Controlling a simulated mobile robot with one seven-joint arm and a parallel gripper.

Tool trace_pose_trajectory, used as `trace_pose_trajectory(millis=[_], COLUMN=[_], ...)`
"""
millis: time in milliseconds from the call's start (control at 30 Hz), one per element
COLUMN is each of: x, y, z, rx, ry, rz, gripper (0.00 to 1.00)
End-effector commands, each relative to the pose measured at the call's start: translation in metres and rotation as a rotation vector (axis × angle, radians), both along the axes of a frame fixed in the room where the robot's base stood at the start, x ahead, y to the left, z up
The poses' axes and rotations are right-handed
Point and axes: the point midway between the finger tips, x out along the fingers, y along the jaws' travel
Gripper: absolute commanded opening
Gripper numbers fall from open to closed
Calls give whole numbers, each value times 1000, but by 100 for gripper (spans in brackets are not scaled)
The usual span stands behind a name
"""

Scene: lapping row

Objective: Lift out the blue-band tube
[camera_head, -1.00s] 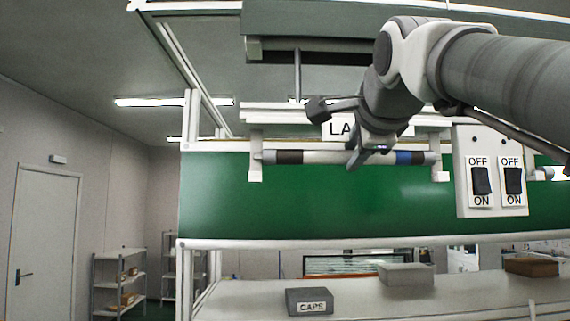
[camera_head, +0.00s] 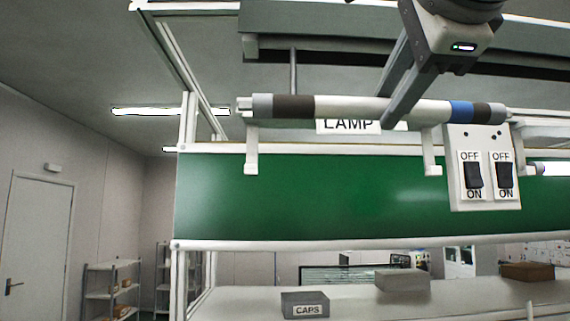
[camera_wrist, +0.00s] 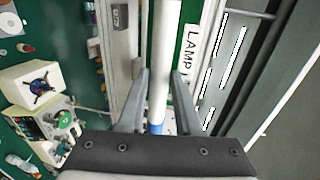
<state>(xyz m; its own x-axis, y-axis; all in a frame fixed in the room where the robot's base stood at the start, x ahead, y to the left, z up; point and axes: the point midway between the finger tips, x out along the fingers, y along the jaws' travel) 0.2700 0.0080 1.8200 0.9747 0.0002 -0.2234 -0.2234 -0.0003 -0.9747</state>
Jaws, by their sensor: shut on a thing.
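The blue-band tube (camera_head: 350,108) is a long white tube with dark bands near both ends, grey end caps and a blue band at its right part. It lies nearly level, in front of and above the two white end holders (camera_head: 251,152) (camera_head: 432,155), and looks clear of them. My gripper (camera_head: 394,112) is shut on it right of its middle, left of the blue band. In the wrist view the tube (camera_wrist: 164,50) runs between the two fingers (camera_wrist: 161,85), with the blue band close to the palm.
A white switch box (camera_head: 484,190) with two OFF/ON switches sits behind the tube's right end. The LAMP sign (camera_head: 348,126) is partly covered by the tube. Another tube (camera_head: 556,169) shows at the far right. A grey CAPS box (camera_head: 305,304) stands on the bench below.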

Motion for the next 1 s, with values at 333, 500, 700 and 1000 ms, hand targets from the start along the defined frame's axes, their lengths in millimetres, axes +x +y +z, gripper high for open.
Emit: trace_pose_trajectory(millis=[333, 500, 700, 1000], x=[-2, -10, -22, -40], y=[0, 0, 0, 0], z=[1, 1, 1, 1], rx=[0, 0, 1, 1], ry=[-2, -3, -2, -3], rz=[0, -1, -1, 0], gripper=[0, 0, 0, 0])
